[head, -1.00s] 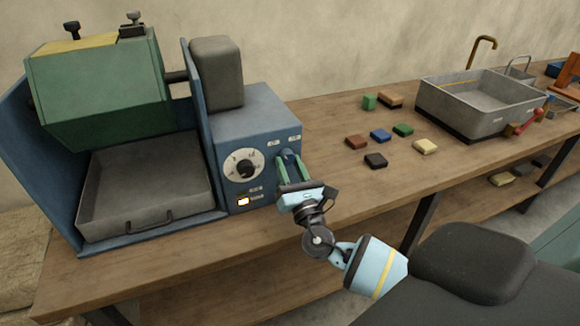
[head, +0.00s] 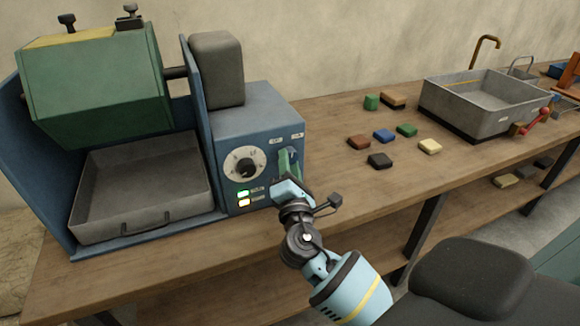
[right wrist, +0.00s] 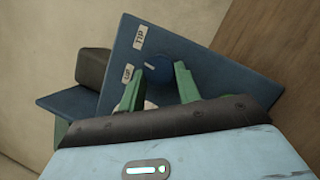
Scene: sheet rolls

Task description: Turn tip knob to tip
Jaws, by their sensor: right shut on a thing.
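The blue tip knob (head: 293,155) sits on the front panel of the blue machine (head: 262,122), below two small white labels. In the right wrist view the knob (right wrist: 158,69) shows with a white pointer line aimed between the TIP label (right wrist: 141,36) and the UP label (right wrist: 127,73). My right gripper (head: 289,162) is at the panel, shut on the knob; its green fingers (right wrist: 160,85) stand on both sides of it in the wrist view. The green drum (head: 95,87) hangs above a grey tray (head: 140,236). My left gripper is out of view.
A white dial (head: 245,167) and two lit lamps (head: 244,197), green and yellow, are left of the gripper. Several small coloured blocks (head: 383,135) lie on the wooden bench right of the machine. A grey sink (head: 470,119) stands farther right.

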